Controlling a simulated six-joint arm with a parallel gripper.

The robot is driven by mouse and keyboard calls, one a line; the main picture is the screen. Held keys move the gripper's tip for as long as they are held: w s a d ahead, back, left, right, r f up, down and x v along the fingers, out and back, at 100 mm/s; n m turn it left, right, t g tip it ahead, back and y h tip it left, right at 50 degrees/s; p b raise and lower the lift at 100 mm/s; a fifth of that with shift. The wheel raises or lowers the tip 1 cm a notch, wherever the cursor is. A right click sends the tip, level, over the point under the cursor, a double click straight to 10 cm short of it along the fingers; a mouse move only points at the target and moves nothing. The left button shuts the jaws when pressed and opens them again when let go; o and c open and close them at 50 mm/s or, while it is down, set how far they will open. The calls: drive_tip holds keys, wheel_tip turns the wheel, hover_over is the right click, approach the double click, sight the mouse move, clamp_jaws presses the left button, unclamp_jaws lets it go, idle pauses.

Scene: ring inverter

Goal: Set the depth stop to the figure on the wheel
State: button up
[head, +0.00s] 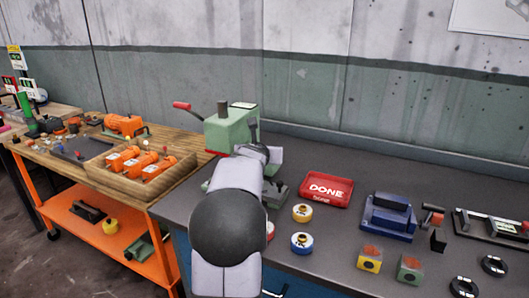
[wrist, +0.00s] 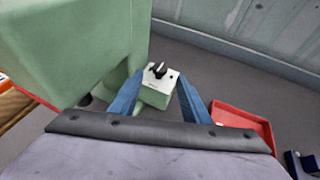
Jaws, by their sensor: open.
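A green machine (head: 232,128) with a red-knobbed lever (head: 182,105) stands at the back left of the dark bench; it fills the upper left of the wrist view (wrist: 75,45). Beside it in the wrist view is a small pale green block with a white top (wrist: 155,94) and a black knob (wrist: 158,70); it may be the depth stop. My gripper (wrist: 160,100) is open, its two blue fingers apart, with the block showing between them. I cannot tell whether they touch it. A yellow-rimmed wheel (head: 302,212) and a blue-rimmed wheel (head: 301,243) lie on the bench; their figures are too small to read.
A red DONE tray (head: 326,189) lies right of my arm; it also shows in the wrist view (wrist: 243,119). A blue fixture (head: 388,214) and small yellow (head: 370,259) and green (head: 411,268) blocks stand further right. An orange cart (head: 110,225) is at left.

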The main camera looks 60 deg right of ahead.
drive_tip(key=shift+s+a+r, duration=0.1)
drive_tip(key=shift+a, duration=0.2)
drive_tip(key=shift+r, duration=0.1)
drive_tip(key=s+d+m+g+y+p, duration=0.1)
drive_tip(key=s+d+m+g+p, duration=0.3)
drive_tip(key=s+p, duration=0.85)
drive_tip(key=f+n+t+p, duration=0.1)
drive_tip(key=f, duration=0.1)
drive_tip(key=w+f+n+t+y+p, duration=0.1)
drive_tip(key=f+n+t+p, duration=0.1)
drive_tip(key=f+n+t, duration=0.1)
drive_tip(key=shift+w+d+f+y, duration=0.15)
drive_tip(key=shift+w+f+y, duration=0.15)
drive_tip(key=shift+y, duration=0.1)
drive_tip(key=w+a+r+n+t, duration=0.2)
drive_tip(key=w+r+n+t, duration=0.3)
drive_tip(key=w, duration=0.2)
drive_tip(key=shift+w+a, duration=0.15)
drive_tip(key=shift+w, duration=0.2)
